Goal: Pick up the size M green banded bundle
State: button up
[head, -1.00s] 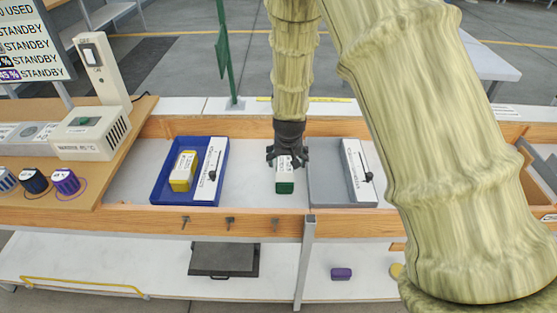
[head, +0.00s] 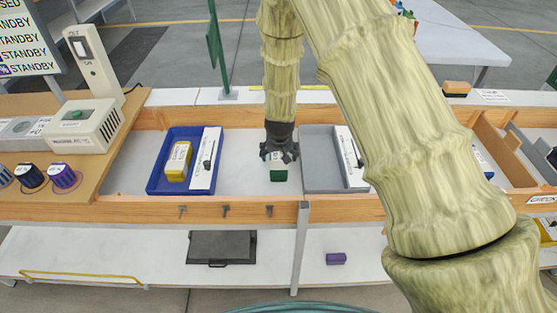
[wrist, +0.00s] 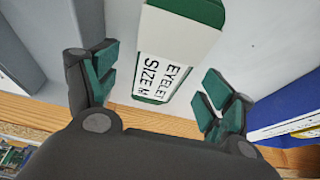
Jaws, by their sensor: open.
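The green bundle (head: 278,173) with a white band lies on the pale floor of the bench bay, between the blue tray and the grey tray. In the wrist view the bundle (wrist: 177,50) shows a white label reading "EYELET SIZE M". My gripper (head: 279,155) points down above it, and its fingers partly cover the band in the head view. In the wrist view my gripper (wrist: 160,100) is open, with one finger on each side of the bundle's labelled end and a gap on both sides.
A blue tray (head: 158,184) with a yellow bundle (head: 178,161) and a white card (head: 205,160) stands to the left. A grey tray (head: 318,160) with a white card stands to the right. The bay has a wooden front rail (head: 240,207). A purple block (head: 336,258) lies on the lower shelf.

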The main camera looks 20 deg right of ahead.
aim_at(279, 156)
jog(key=shift+p+x, duration=0.3)
jog(key=shift+x, duration=1.5)
jog(key=shift+a, duration=0.1)
jog(key=c, duration=1.3)
